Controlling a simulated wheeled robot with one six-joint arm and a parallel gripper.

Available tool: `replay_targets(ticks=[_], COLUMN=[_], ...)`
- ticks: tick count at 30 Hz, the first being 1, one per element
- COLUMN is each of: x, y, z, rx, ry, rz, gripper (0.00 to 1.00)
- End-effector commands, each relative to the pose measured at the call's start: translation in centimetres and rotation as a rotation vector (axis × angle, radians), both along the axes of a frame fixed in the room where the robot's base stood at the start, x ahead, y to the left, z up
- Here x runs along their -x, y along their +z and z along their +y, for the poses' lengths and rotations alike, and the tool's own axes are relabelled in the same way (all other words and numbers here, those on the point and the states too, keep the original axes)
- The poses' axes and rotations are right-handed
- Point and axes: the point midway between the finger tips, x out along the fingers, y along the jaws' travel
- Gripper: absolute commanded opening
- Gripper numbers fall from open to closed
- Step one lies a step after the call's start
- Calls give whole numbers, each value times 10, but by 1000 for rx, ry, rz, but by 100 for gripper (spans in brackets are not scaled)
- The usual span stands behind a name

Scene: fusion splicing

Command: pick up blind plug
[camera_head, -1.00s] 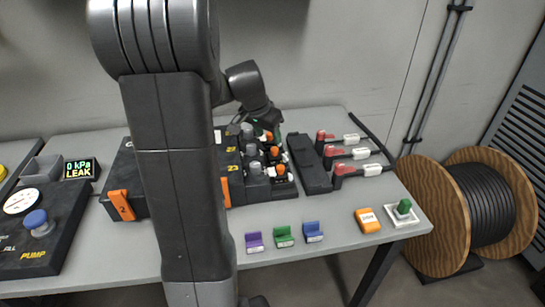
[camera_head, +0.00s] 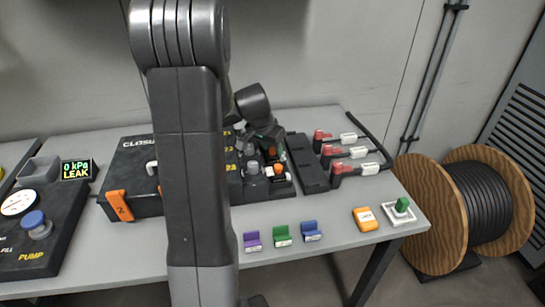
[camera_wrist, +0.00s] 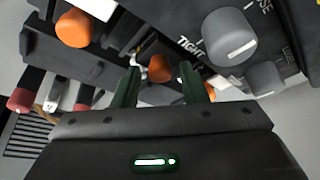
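Several orange-topped plugs stand in a dark block at the right of the black closure box; two show in the head view, a middle one (camera_head: 271,152) and a front one (camera_head: 278,169). I cannot tell from looks alone which plug is the blind plug. My gripper (camera_head: 265,137) is low over the rear of this block and hides what stands there. In the wrist view my gripper (camera_wrist: 160,82) has two dark green fingers apart, with an orange plug (camera_wrist: 160,67) showing in the gap between them. The fingers do not appear to press on it. Another orange plug (camera_wrist: 73,28) is at upper left.
Grey knobs (camera_wrist: 230,36) stand close beside the fingers in the wrist view. Red-ended connectors (camera_head: 340,152) lie right of a black bar (camera_head: 307,163).

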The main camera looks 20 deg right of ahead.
Motion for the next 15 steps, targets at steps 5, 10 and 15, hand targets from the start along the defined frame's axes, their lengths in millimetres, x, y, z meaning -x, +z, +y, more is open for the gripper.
replay_targets(ticks=[5,10,15], x=[0,0,0], y=[0,0,6], z=[0,0,0], rx=[0,0,1], ry=[0,0,0], rz=[0,0,-2], gripper=[3,0,0])
